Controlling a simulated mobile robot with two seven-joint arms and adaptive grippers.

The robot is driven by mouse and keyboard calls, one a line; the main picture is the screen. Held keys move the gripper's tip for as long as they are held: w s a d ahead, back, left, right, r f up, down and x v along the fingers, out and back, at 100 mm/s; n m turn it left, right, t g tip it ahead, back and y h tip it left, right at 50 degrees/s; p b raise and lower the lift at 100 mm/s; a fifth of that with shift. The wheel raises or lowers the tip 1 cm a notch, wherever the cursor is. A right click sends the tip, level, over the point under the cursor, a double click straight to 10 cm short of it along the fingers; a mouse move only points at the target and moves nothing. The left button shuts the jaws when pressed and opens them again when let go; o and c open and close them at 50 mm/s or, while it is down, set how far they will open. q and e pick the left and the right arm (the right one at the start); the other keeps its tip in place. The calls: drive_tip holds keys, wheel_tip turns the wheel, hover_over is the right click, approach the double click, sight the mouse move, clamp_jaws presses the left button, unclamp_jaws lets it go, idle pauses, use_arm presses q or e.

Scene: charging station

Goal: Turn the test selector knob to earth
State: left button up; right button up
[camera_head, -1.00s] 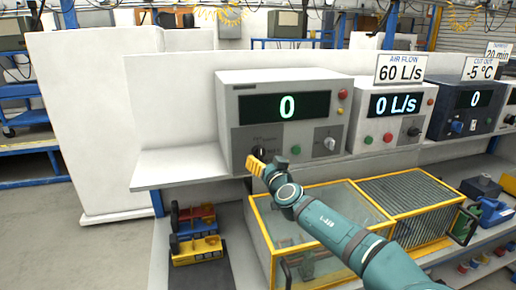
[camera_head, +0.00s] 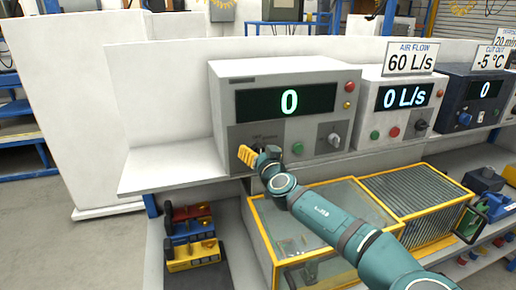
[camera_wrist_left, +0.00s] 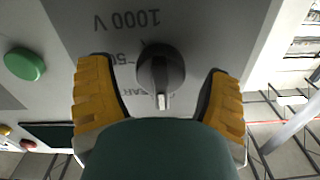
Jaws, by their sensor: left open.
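The test selector knob (camera_wrist_left: 161,72) is a dark round knob with a pale pointer mark, on the grey lower panel of the tester (camera_head: 222,95). In the left wrist view the mark is at the knob's lower end, and the panel lettering, including "1000 V" and a partly hidden "EAR", appears upside down. My left gripper (camera_wrist_left: 160,98) is open, its yellow fingers on either side of the knob with visible gaps. In the head view my left gripper (camera_head: 258,155) is in front of the panel's lower left and largely hides the knob. My right gripper is not in view.
A green button (camera_head: 297,149) and another knob (camera_head: 334,140) are to the right on the tester. The white shelf (camera_head: 160,173) carries more instruments, including the air flow unit (camera_head: 370,110). A yellow-framed case (camera_head: 262,235) stands below, under my arm.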

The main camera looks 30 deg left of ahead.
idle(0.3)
use_arm(q)
drive_tip(key=c, duration=1.2)
drive_tip(key=shift+m+b, duration=0.4)
drive_tip(key=shift+m, duration=0.7)
drive_tip(key=shift+m+b, duration=0.35)
drive_tip(key=shift+m, duration=0.85)
drive_tip(key=shift+w+d+m+b, duration=0.1)
drive_tip(key=shift+m+b, duration=0.25)
drive_tip(key=shift+m, duration=2.25)
